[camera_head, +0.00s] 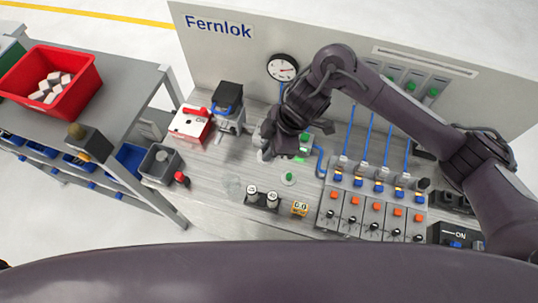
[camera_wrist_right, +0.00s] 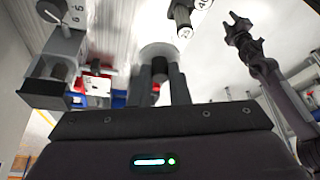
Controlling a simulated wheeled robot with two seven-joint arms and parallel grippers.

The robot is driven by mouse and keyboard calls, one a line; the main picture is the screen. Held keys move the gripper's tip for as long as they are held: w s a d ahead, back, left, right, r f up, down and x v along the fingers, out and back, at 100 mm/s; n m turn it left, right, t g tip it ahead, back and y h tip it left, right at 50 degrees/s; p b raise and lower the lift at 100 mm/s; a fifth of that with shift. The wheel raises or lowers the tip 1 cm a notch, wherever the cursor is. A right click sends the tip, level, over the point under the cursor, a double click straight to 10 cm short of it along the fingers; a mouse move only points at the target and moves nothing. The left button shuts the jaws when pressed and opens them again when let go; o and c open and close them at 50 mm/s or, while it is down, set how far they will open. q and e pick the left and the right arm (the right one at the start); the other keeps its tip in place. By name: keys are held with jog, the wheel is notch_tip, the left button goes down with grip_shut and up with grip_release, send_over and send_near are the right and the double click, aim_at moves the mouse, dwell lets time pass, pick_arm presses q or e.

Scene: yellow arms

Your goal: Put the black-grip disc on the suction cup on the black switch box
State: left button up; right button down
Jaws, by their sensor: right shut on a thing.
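My right gripper (camera_head: 268,152) hangs over the workbench, left of its middle. In the right wrist view its two fingers (camera_wrist_right: 163,82) are shut on the black-grip disc. The disc (camera_wrist_right: 160,49) is a pale round piece, seen beyond the fingertips, with its dark grip (camera_wrist_right: 160,67) between them. In the head view the gripper mostly hides it. A black switch box (camera_head: 455,236) marked ON is at the bench's right front. I cannot make out a suction cup on it. A dark gripper, seemingly my left (camera_wrist_right: 240,32), shows in the wrist view; its jaws are unclear.
A row of grey switch units (camera_head: 372,212) fills the bench's right front. A white box with a red lever (camera_head: 190,124) and a black-topped device (camera_head: 228,97) stand left.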

jog(key=shift+r, duration=0.95)
jog(key=w+d+f+m+t+h+b, duration=0.1)
jog(key=w+d+m+t+h+b, duration=0.1)
jog(key=d+m+b, duration=0.5)
jog(key=w+d+f+m+t+h+b, duration=0.1)
jog(key=w+d+m+t+h+b, duration=0.1)
jog(key=d+m+b, duration=0.5)
jog(key=w+d+m, duration=0.1)
jog(key=d+m, duration=0.3)
jog(key=m, duration=0.1)
jog(key=shift+d+f+t, duration=0.35)
jog(key=shift+t, duration=0.05)
